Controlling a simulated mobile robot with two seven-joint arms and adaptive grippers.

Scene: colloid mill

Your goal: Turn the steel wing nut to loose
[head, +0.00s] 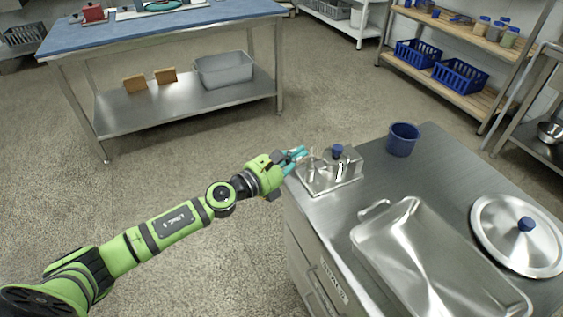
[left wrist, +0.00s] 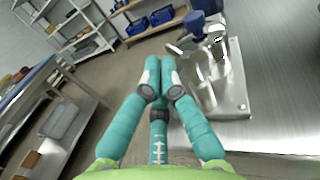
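My left gripper (head: 295,155) has teal fingers and is beside the mill's left end. In the left wrist view my left gripper (left wrist: 160,66) has its fingertips close together, short of the steel part. Nothing shows held between them. My right gripper is out of view.
A blue cup (head: 402,139), a steel tray (head: 372,236) and a round lid (head: 500,243) are on the counter (head: 441,168). A blue-topped table (head: 200,20) stands at the back left. Open floor lies between table and counter.

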